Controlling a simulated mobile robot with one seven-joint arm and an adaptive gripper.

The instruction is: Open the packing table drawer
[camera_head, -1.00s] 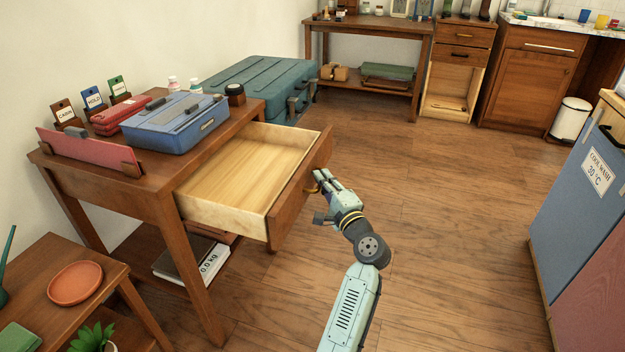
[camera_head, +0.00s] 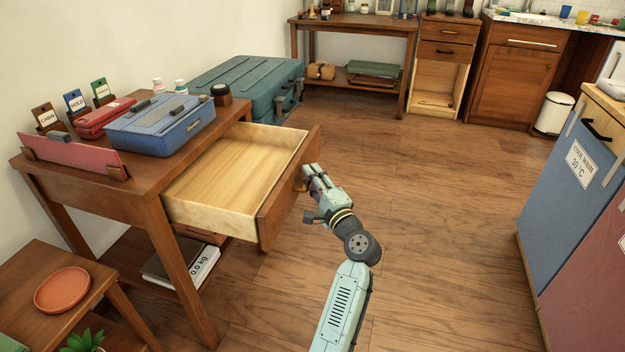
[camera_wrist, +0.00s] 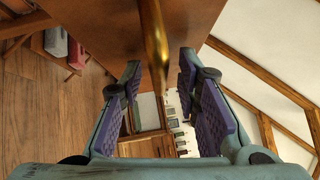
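The packing table (camera_head: 150,192) stands at the left, and its wooden drawer (camera_head: 215,185) is pulled well out, with its empty pale inside showing. My gripper (camera_head: 308,178) is at the outer face of the drawer front (camera_head: 285,185), by its brass handle (camera_head: 300,181). In the wrist view the handle (camera_wrist: 154,42) shows as a golden bar between the two purple-padded fingers (camera_wrist: 160,95). The fingers are spread, with a visible gap on each side of the bar. Whether either finger touches the handle cannot be told.
A blue case (camera_head: 160,124), a red case (camera_head: 104,117) and tag cards sit on the tabletop. A teal trunk (camera_head: 250,78) stands behind. A low table (camera_head: 50,325) is at front left and a blue cabinet (camera_head: 565,195) at right. The floor between is clear.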

